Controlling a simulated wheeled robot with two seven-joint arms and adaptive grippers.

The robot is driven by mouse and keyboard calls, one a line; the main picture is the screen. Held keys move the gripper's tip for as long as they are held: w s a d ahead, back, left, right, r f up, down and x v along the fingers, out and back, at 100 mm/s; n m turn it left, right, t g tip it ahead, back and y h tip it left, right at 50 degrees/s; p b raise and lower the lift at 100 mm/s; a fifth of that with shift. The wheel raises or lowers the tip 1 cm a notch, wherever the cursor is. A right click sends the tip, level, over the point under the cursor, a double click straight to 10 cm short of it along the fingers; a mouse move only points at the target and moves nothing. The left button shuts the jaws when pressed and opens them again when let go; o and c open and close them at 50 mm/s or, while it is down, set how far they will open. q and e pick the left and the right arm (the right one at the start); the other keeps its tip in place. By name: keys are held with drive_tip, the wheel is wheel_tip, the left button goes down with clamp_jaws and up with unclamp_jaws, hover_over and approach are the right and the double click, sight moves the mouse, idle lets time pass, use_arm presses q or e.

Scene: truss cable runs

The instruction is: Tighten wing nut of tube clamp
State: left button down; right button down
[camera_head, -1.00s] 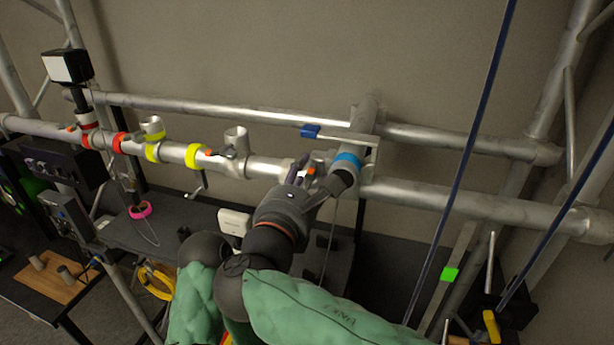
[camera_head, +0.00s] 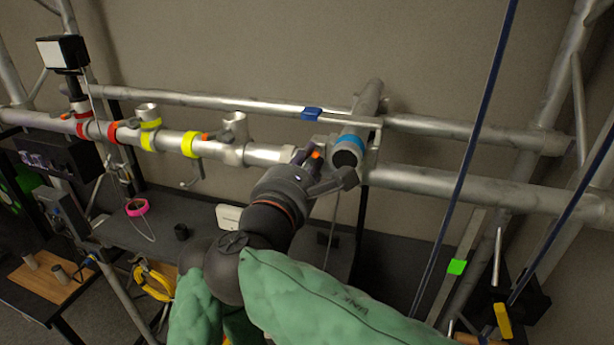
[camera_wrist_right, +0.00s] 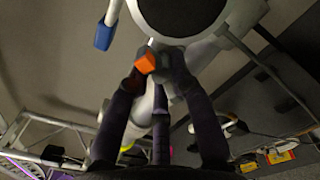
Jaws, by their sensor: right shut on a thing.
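The orange wing nut (camera_head: 316,155) is on the tube clamp at the main truss tube, beside the tube with a blue band (camera_head: 351,141). My right gripper (camera_head: 318,168) is at the nut, with its dark fingers around it. In the right wrist view the orange nut (camera_wrist_right: 146,63) lies between the fingertips, and the gripper (camera_wrist_right: 155,75) is shut on it. The round tube end (camera_wrist_right: 181,12) is just above it there. Much of the clamp body is hidden by the fingers in the head view. My left gripper is not in view.
Other clamps with yellow bands (camera_head: 190,145) and red bands (camera_head: 112,131) sit along the tube to the left. A blue-ended handle (camera_head: 312,113) lies above the nut. Dark blue cables (camera_head: 465,165) hang at the right. A dark table (camera_head: 175,213) stands below.

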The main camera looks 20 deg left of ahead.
drive_tip(key=m+b, duration=0.8)
drive_tip(key=b, duration=0.1)
drive_tip(key=shift+d+r+m+b, duration=0.1)
drive_tip(key=shift+r+m+b, duration=0.05)
drive_tip(key=shift+m+b, duration=0.8)
drive_tip(key=shift+d+r+m+b, duration=0.1)
drive_tip(key=shift+m+b, duration=0.65)
drive_tip(key=shift+m, duration=0.3)
drive_tip(key=c, duration=1.1)
unclamp_jaws()
drive_tip(key=s, duration=1.2)
drive_tip(key=shift+a, duration=0.25)
